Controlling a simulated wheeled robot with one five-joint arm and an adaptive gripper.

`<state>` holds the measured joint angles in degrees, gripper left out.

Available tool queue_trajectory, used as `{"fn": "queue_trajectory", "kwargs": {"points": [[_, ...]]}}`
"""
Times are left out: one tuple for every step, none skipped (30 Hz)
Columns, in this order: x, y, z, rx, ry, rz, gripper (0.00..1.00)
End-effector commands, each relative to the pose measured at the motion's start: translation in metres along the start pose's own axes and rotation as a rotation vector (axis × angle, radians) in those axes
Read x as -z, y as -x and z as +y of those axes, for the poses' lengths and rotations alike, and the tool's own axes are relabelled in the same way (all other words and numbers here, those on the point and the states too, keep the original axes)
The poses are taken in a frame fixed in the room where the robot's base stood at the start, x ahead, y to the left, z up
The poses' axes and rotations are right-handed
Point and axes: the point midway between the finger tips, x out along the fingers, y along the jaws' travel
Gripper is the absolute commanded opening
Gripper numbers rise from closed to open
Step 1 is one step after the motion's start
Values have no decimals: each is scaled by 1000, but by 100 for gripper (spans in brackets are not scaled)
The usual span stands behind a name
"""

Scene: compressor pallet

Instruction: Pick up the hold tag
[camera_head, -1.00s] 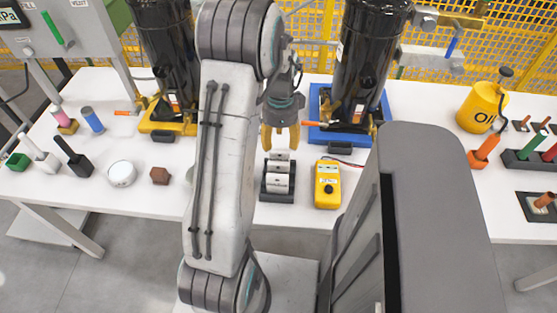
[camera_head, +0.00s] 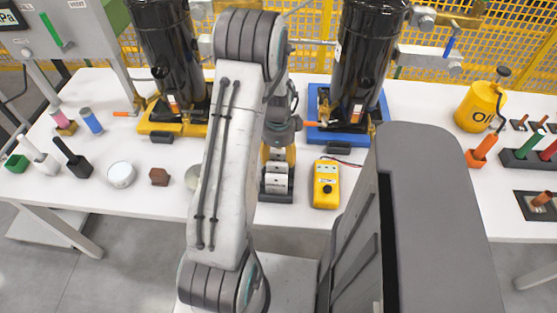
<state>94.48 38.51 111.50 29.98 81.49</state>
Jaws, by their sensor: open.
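White tags stand in a small dark holder (camera_head: 277,198) on the white table, near its front edge. The hold tag (camera_head: 276,179) appears to be one of these white tags; its print is too small to read. My gripper (camera_head: 278,158) has yellow fingers and points down, open, over the back of the holder. The fingers show at both sides of the rear white tag. I cannot tell whether they touch it. My arm hides part of the left finger and the area just left of the holder.
A yellow handheld device (camera_head: 326,186) lies close to the right of the holder. Two black cylinders stand behind, on a yellow base (camera_head: 160,126) and a blue base (camera_head: 340,137). A brown hexagonal piece (camera_head: 159,177) and a round white tin (camera_head: 121,174) are to the left.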

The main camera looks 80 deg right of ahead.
Motion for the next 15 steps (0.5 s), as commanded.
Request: {"fn": "queue_trajectory", "kwargs": {"points": [[0,-2,0,-1,0,0,54],[0,-3,0,-1,0,0,54],[0,-4,0,-1,0,0,54],[0,-4,0,-1,0,0,54],[0,-4,0,0,0,0,54],[0,-4,0,0,0,0,54],[0,-4,0,0,0,0,54],[0,-4,0,0,0,0,54],[0,-4,0,0,0,0,54],[0,-4,0,0,0,0,56],[0,-4,0,0,0,0,53],[0,-4,0,0,0,0,50],[0,-4,0,0,0,0,47],[0,-4,0,0,0,0,44],[0,-4,0,0,0,0,41]]}}
